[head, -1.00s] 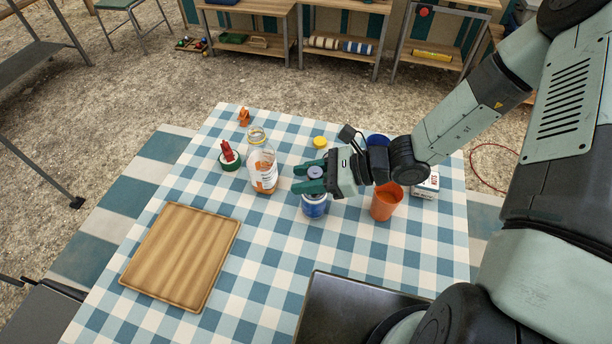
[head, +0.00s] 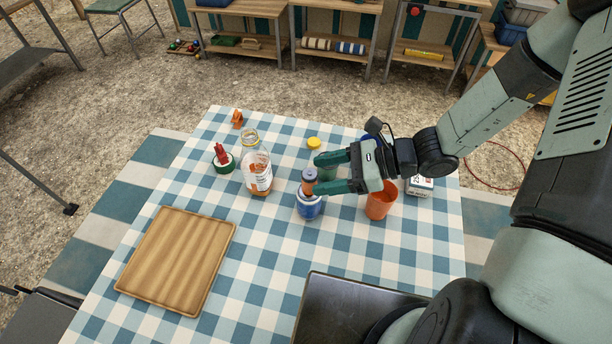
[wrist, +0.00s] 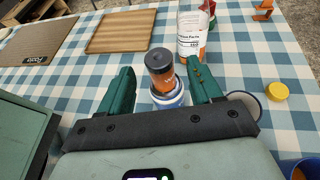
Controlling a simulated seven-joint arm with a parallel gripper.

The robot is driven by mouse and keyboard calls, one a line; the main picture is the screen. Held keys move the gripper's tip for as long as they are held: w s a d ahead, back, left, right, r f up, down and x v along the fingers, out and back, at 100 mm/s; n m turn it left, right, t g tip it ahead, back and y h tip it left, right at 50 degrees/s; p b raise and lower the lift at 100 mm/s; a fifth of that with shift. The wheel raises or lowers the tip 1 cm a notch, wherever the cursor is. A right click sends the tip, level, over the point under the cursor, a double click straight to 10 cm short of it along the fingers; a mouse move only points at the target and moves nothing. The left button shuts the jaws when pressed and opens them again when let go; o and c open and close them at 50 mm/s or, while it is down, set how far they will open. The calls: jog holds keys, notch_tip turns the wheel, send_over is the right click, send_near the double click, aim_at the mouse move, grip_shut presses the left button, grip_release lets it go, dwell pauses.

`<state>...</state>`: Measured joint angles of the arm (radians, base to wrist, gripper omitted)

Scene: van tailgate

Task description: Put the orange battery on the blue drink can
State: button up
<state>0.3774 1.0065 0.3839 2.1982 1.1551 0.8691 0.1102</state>
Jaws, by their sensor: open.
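The orange battery (head: 308,184), with a dark end, stands upright on top of the blue drink can (head: 309,208) on the checked tablecloth. In the wrist view the battery (wrist: 161,68) stands between my fingers, with the can's blue and white rim (wrist: 168,98) below it. My gripper (head: 322,173) is open, with a green finger on either side of the battery and a visible gap to them. In the head view the fingers reach in from the right, and their tips are near the battery. The lower part of the can is hidden in the wrist view.
An orange cup (head: 381,203) stands close to the right, below my wrist. A glass jar (head: 257,173) stands left of the can, with a yellow lid (head: 314,143) behind. A wooden tray (head: 178,259) lies at left.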

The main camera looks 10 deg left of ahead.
jog(key=v, duration=0.6)
